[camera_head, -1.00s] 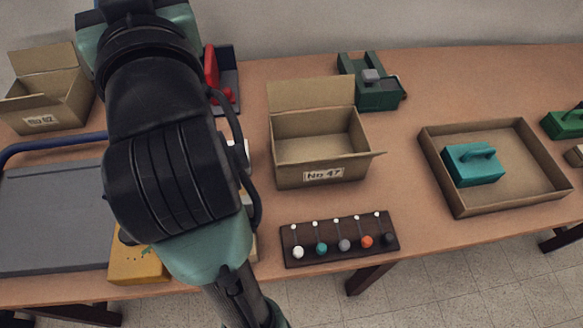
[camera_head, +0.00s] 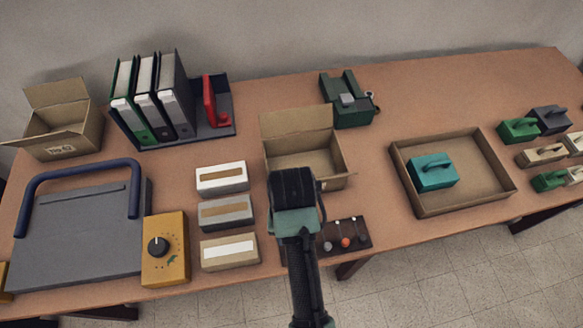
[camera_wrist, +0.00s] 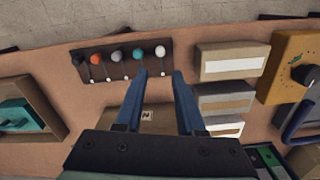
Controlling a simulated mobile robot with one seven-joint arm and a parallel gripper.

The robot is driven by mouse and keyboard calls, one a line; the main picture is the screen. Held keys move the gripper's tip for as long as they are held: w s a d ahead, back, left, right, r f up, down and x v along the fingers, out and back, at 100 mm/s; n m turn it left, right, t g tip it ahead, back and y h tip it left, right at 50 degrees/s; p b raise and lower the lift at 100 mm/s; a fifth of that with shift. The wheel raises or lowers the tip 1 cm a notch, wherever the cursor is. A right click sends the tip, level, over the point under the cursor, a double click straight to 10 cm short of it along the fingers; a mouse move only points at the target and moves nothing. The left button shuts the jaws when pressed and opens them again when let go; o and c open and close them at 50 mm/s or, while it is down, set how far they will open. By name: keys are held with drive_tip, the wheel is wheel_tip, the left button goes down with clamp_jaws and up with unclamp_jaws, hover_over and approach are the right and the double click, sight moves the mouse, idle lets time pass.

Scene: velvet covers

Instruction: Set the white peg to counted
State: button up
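The dark peg board (camera_head: 362,232) lies at the table's front edge; my arm covers its left part in the head view. The whole board (camera_wrist: 108,62) shows in the wrist view, with a row of round-headed pegs in short slots. The white peg (camera_wrist: 160,51) is the rightmost there, beside the teal peg (camera_wrist: 138,54). All heads sit towards the table's front edge, with small white dots at the other slot ends. My gripper (camera_wrist: 160,73) is open and empty, its two blue fingers apart and pointing towards the white peg's end of the board. Contact cannot be told.
An open cardboard box (camera_head: 305,158) stands behind the board. Label-fronted boxes (camera_head: 228,213) and a yellow dial box (camera_head: 165,250) are to the left. A tray (camera_head: 475,165) holding a teal block (camera_head: 432,170) is to the right. Bare table separates board and tray.

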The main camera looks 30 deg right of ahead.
wheel_tip(320, 180, down, 11)
drive_tip(key=shift+f, duration=0.2)
idle(0.3)
clamp_jaws()
idle(1.3)
